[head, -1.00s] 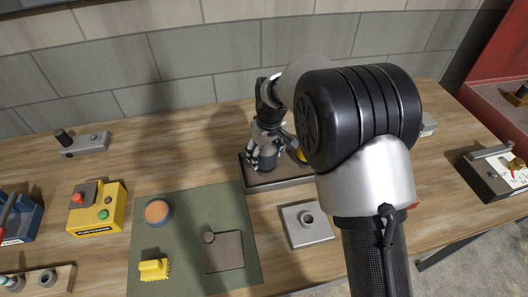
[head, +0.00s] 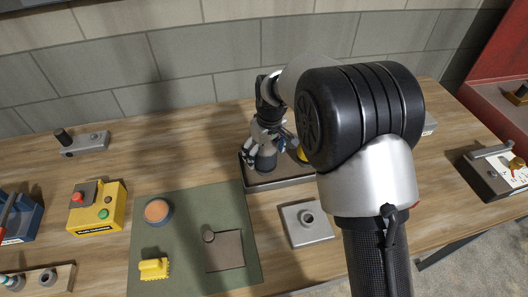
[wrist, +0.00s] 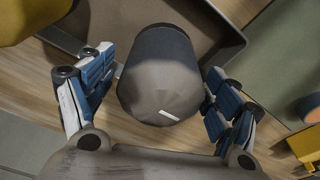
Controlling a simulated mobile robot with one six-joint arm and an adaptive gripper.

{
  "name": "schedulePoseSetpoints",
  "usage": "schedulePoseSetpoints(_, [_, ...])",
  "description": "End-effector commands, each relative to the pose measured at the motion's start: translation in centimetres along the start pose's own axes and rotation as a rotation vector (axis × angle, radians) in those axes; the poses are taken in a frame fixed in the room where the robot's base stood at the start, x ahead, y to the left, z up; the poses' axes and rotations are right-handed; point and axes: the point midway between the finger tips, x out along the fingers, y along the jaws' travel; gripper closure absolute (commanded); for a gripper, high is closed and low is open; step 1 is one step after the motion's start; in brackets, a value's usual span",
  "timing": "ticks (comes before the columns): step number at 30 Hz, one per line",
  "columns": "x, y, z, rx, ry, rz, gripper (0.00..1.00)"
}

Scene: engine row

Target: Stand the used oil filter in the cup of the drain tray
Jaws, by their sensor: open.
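The used oil filter (wrist: 160,85) is a dull grey-brown cylinder between my fingers in the wrist view, with a darker band at its far end. In the head view it stands upright (head: 266,161) at the left part of the drain tray (head: 270,184), a shallow dark tray that also shows in the wrist view (wrist: 75,42). The band may be the cup's wall; I cannot tell for sure. My gripper (head: 265,147) is open around the filter from above, with gaps on both sides in the wrist view (wrist: 160,105). My arm hides the tray's right part.
A yellow object (head: 303,155) is at the tray's right part. A grey plate with a round boss (head: 307,224) lies in front. Left are a green mat (head: 190,267) with a blue-rimmed orange round (head: 157,211), and a yellow button box (head: 96,207).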

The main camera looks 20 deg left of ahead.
Motion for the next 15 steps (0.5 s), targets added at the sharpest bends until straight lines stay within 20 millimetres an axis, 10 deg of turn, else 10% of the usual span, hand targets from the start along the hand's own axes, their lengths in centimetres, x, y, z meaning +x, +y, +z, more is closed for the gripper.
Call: schedulePoseSetpoints(15, [-9.9, 0.1, -0.1, 0.0, 0.005, 0.002, 0.18])
